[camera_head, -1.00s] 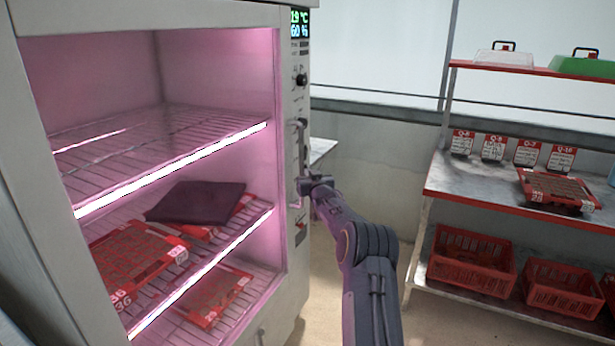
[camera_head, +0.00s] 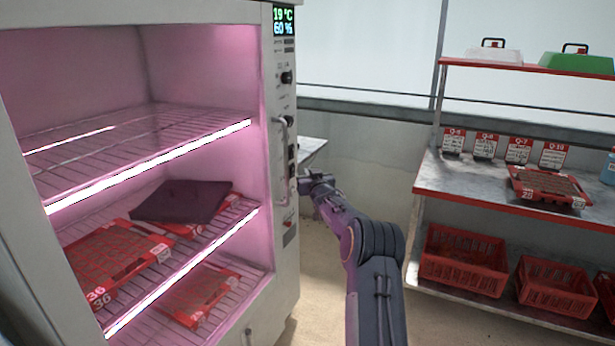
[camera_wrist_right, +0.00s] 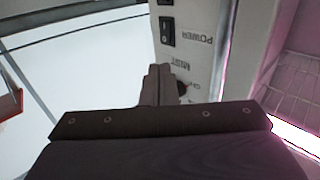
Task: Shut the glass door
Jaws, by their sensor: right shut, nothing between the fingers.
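The lit cabinet (camera_head: 150,12) stands at the left of the head view, with wire shelves and pink light inside. A vertical bar handle (camera_head: 284,147) is on its front, beside the control panel (camera_head: 287,100). The glass itself cannot be made out against the interior, so I cannot tell from it how the door stands. My left gripper is out of view.
Red seed trays (camera_head: 115,260) and a dark slab (camera_head: 180,201) lie on the cabinet shelves. At the right, a metal rack (camera_head: 460,185) holds a red tray (camera_head: 548,187) and red crates (camera_head: 463,262). Floor (camera_head: 325,270) shows between cabinet and rack.

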